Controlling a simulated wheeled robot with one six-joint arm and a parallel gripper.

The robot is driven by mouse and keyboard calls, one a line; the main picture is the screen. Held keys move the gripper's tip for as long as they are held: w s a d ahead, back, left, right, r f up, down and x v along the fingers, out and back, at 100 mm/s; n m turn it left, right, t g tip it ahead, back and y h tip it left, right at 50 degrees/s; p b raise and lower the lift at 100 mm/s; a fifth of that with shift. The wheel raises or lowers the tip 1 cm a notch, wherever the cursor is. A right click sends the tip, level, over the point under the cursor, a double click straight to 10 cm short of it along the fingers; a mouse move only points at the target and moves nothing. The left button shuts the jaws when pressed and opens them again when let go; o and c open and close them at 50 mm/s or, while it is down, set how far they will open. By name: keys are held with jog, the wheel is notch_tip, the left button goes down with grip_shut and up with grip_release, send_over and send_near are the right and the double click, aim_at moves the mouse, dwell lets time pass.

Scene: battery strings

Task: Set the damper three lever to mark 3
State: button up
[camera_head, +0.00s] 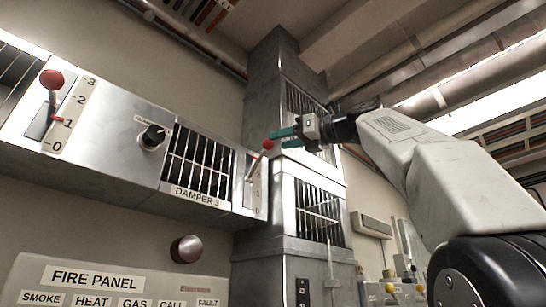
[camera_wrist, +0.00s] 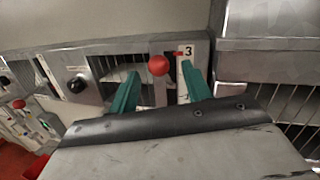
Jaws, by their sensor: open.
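The damper three lever has a red ball knob (camera_head: 268,144) on a pale stem, just right of the DAMPER 3 label (camera_head: 196,196). Its scale plate (camera_head: 257,196) runs beside it, and the knob is near the plate's upper end. In the wrist view the red knob (camera_wrist: 158,65) lies between the two teal fingers, with a gap on each side. The mark 3 (camera_wrist: 188,50) is just right of the knob, and a small red bit shows beside it. My gripper (camera_head: 279,138) is open around the knob. It also shows in the wrist view (camera_wrist: 160,70). The lever's lower part is partly hidden.
Another red-knobbed lever (camera_head: 52,80) with marks 0 to 3 is at the far left. A black dial (camera_head: 153,137) sits left of the damper grille (camera_head: 198,160). A metal duct column (camera_head: 288,230) stands close on the right. A fire panel (camera_head: 95,281) is below.

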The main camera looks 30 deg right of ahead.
jog(key=shift+v, duration=0.95)
jog(key=a+f+n+g+h, duration=0.1)
jog(key=a+f+n+g, duration=0.2)
jog(key=f, duration=0.9)
jog(key=a+f+n+g+h, duration=0.15)
jog(key=f+n, duration=0.35)
jog(key=f, duration=0.8)
jog(key=a+f+n+g+h, duration=0.2)
jog(key=f+n+g, duration=0.2)
jog(key=f, duration=0.8)
jog(key=s+f+n+g+h, duration=0.1)
jog(key=s+f+n, duration=0.4)
jog(key=f, duration=0.7)
jog(key=s+f+n+g+h, duration=0.2)
jog(key=s+f+n+g, duration=0.2)
jog(key=f, duration=0.8)
jog(key=s+f+n+g+h, duration=0.1)
jog(key=s+f+n+g, duration=0.1)
jog(key=s+f+n, duration=0.5)
jog(key=s+f, duration=0.3)
jog(key=f, duration=0.2)
jog(key=shift+a+f+n+h, duration=0.25)
jog(key=shift+n+h, duration=0.1)
jog(key=shift+n, duration=0.05)
